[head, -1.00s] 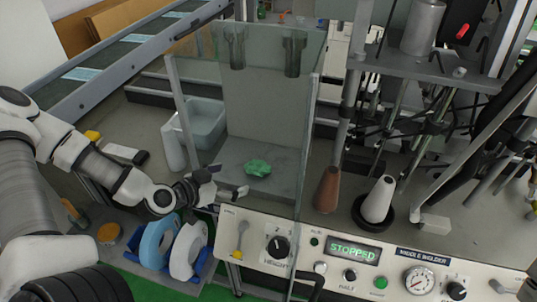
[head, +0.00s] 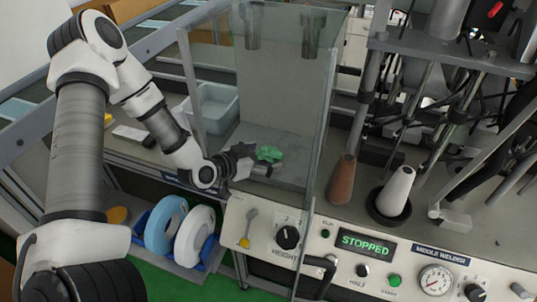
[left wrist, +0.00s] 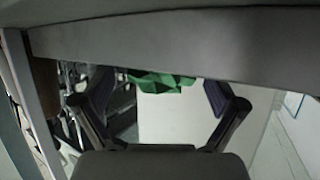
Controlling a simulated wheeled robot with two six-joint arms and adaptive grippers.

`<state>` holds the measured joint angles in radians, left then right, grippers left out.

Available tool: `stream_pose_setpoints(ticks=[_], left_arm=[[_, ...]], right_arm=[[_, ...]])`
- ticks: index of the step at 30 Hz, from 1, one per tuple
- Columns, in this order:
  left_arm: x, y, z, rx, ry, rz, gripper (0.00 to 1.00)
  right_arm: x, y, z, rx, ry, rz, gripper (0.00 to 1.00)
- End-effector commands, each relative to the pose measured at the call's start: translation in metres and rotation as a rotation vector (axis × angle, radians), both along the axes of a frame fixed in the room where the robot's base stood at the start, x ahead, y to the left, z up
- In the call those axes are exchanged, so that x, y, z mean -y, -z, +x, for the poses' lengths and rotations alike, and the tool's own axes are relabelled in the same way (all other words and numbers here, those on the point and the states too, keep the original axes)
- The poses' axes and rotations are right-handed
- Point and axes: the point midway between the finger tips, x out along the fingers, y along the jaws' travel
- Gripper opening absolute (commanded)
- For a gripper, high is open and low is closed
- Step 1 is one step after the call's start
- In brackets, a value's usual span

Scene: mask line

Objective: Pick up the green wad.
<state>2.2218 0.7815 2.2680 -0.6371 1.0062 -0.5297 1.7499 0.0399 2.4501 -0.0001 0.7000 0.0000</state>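The green wad (head: 270,153) is a crumpled lump on the grey surface inside the clear-walled enclosure (head: 290,110). My left gripper (head: 256,163) reaches in from the left, and its fingertips are right beside the wad in the head view. In the left wrist view the two fingers stand wide apart, with the wad (left wrist: 162,82) showing between them near the tips. Part of the wad is cut off there by a grey band. I cannot tell whether a finger touches it. My right gripper is not in view.
A clear panel stands right of the wad, with a metal frame post (head: 190,85) on the left. A pale bin (head: 213,105) is behind my left wrist. The control panel (head: 320,262) runs along the front. Brown (head: 341,180) and white (head: 397,190) cones stand to the right.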

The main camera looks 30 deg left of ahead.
Motion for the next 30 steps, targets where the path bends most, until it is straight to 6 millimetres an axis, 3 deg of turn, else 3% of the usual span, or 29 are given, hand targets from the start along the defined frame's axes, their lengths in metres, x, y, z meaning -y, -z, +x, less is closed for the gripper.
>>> stream_pose_setpoints(ticks=[1, 4, 17, 20, 30], left_arm=[[0.000, 0.000, 0.000, 0.000, 0.000, 0.000, 0.76], [0.000, 0.000, 0.000, 0.000, 0.000, 0.000, 0.57], [0.000, -0.004, 0.000, 0.001, 0.000, 0.001, 0.56], [0.000, -0.016, 0.000, 0.003, -0.001, 0.000, 0.56], [0.000, -0.092, 0.000, 0.005, -0.002, -0.001, 0.56]], right_arm=[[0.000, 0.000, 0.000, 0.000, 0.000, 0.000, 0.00], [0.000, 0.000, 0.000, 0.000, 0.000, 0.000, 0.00], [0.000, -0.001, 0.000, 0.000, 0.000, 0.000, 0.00], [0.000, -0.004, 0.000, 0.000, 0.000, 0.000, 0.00], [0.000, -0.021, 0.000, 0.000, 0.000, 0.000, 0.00]])
